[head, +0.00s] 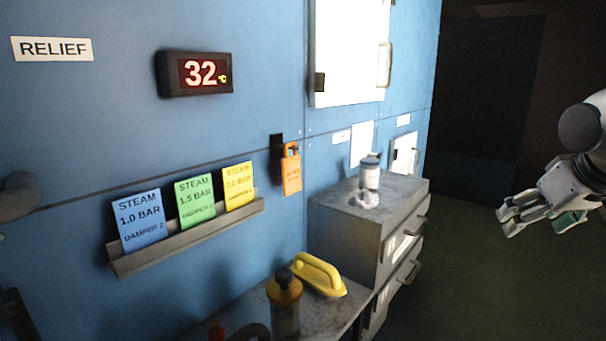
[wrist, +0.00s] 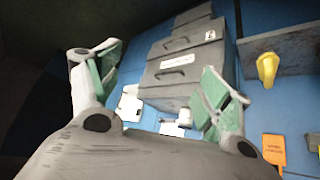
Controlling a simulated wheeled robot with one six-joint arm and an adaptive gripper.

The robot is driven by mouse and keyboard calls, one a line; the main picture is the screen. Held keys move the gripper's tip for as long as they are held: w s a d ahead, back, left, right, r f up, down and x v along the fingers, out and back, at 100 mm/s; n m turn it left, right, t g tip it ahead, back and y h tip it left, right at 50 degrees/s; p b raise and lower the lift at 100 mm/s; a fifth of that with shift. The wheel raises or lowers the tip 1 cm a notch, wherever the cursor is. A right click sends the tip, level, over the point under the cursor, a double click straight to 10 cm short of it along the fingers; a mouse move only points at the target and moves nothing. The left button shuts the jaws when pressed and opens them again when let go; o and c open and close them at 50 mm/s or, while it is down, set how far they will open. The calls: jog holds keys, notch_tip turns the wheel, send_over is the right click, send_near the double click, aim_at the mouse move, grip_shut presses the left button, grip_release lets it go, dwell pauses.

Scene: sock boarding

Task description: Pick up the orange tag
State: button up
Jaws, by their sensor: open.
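The orange tag (head: 291,173) hangs on the blue wall from a dark hook, between the card rack and the grey cabinet in the head view. In the wrist view the orange tag (wrist: 274,149) shows at the lower right, beyond my right finger. My gripper (head: 530,218) is at the far right of the head view, well away from the tag, over the dark floor area. In the wrist view my gripper (wrist: 160,92) is open, with nothing between its green-padded fingers.
A grey drawer cabinet (head: 330,229) with a white canister (head: 369,174) stands right of the tag. A table below holds a yellow-handled tool (head: 318,274) and a capped bottle (head: 285,305). A rack (head: 190,238) holds blue, green and yellow cards. Room right of the cabinet looks free.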

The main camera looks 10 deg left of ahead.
jog(key=w+a+n+t+y, duration=0.3)
jog(key=w+a, duration=0.8)
jog(key=n+g+y, duration=0.1)
jog(key=n+y, duration=0.6)
jog(key=y, duration=0.5)
send_near(293, 166)
jog(key=a, duration=0.3)
jog(key=x, duration=0.5)
jog(key=w+x, duration=0.1)
jog(key=x, duration=0.1)
jog(key=shift+w+f, duration=0.1)
jog(key=shift+w, duration=0.2)
jog(key=c, duration=1.1)
jog(key=shift+c, duration=0.2)
